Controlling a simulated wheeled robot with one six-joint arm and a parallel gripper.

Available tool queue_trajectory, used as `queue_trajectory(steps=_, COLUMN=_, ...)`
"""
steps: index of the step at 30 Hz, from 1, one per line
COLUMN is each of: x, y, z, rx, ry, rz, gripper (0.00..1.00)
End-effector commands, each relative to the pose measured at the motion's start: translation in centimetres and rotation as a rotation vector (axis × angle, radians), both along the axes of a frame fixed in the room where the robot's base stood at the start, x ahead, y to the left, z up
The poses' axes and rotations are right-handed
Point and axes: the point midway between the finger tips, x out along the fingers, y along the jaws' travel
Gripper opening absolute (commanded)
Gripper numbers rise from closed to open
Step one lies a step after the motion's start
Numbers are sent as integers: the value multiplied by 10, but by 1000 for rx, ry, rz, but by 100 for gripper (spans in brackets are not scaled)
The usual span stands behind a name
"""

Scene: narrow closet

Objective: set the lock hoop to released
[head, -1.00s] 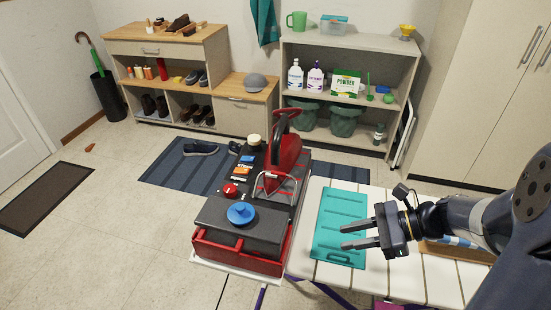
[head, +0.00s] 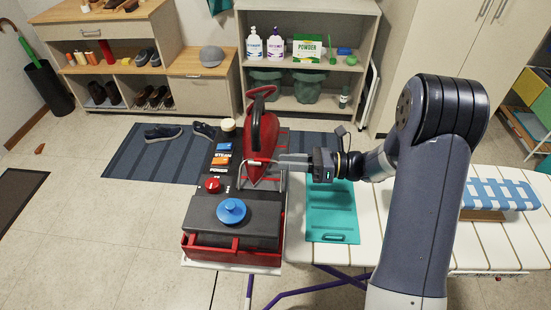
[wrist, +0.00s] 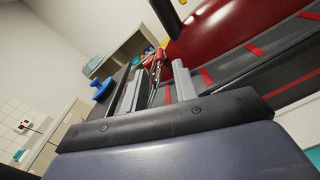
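The lock hoop (head: 240,178) is a thin metal bail at the near end of the red iron (head: 263,150), on the black and red steam station (head: 233,215). It looks raised, with its bar across the iron. My gripper (head: 277,161) points left at the hoop, beside the iron. In the wrist view, my gripper (wrist: 158,85) has its two grey fingers apart, with a thin metal and red part, likely the hoop (wrist: 156,72), between or just beyond them. I cannot tell whether they touch it. The iron fills the upper right there.
The station has a blue knob (head: 231,210) and a red button (head: 212,186). A teal mat (head: 331,215) lies on the white slatted ironing board (head: 375,250) under my arm. A shelf of bottles (head: 310,65) stands behind.

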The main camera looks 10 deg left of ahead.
Motion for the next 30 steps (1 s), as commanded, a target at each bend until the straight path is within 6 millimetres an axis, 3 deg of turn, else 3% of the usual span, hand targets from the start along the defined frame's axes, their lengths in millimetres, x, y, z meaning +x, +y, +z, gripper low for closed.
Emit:
queue_trajectory(steps=7, x=-2, y=31, z=0, rx=0, ry=0, rz=2, gripper=28)
queue_trajectory(steps=18, x=-2, y=35, z=0, rx=-1, ry=0, rz=0, gripper=27)
queue_trajectory(steps=28, x=-2, y=35, z=0, rx=-2, ry=-1, rz=-1, gripper=0)
queue_trajectory(steps=30, x=-2, y=35, z=-1, rx=-2, ry=-1, rz=-2, gripper=0)
